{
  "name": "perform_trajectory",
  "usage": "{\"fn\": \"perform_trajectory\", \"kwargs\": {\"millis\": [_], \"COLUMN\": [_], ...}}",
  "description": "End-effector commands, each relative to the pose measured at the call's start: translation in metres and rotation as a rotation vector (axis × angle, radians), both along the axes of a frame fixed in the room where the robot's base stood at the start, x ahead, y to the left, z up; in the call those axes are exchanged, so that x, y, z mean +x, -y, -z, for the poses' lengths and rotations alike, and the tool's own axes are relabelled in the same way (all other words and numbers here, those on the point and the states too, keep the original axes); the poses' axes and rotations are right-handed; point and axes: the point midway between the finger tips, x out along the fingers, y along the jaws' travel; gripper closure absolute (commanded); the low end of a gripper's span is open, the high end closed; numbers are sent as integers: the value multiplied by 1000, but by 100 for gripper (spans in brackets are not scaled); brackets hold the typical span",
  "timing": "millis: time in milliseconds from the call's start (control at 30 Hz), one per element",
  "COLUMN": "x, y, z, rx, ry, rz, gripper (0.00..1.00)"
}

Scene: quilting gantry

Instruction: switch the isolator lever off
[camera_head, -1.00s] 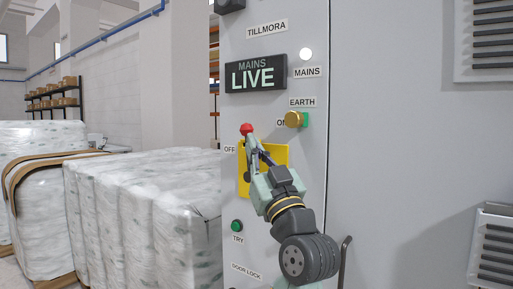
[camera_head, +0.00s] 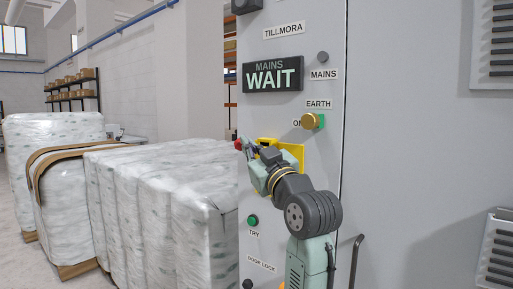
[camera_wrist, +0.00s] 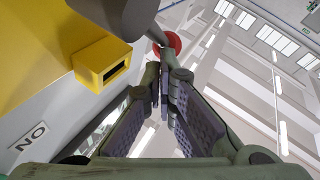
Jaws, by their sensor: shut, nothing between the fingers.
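The isolator lever's red knob (camera_head: 238,144) is at the left edge of the yellow plate (camera_head: 292,150) on the grey cabinet. My gripper (camera_head: 252,151) is shut and empty beside the lever, close to the knob. In the wrist view, the fingertips (camera_wrist: 166,68) meet just below the red knob (camera_wrist: 173,46); I cannot tell whether they touch it. The lever's dark grey arm (camera_wrist: 105,22) crosses the top. The display (camera_head: 273,74) reads MAINS WAIT, and the mains lamp (camera_head: 322,57) is dark. The OFF label is hidden behind my gripper and arm.
A brass EARTH knob (camera_head: 312,121) sticks out above the plate. A green TRY button (camera_head: 253,220) sits below, and a dark hooked handle (camera_head: 356,262) is right of my arm. Wrapped bales (camera_head: 165,205) stand left of the cabinet.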

Motion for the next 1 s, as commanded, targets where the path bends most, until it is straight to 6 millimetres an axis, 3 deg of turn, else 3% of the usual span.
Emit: {"fn": "perform_trajectory", "kwargs": {"millis": [533, 833, 1000], "x": [14, 14, 16], "y": [-19, -19, -26], "z": [20, 15, 0], "rx": [-110, -109, -110], "ry": [-81, -79, -80], "rz": [1, 0, -1], "gripper": [100, 100, 100]}}
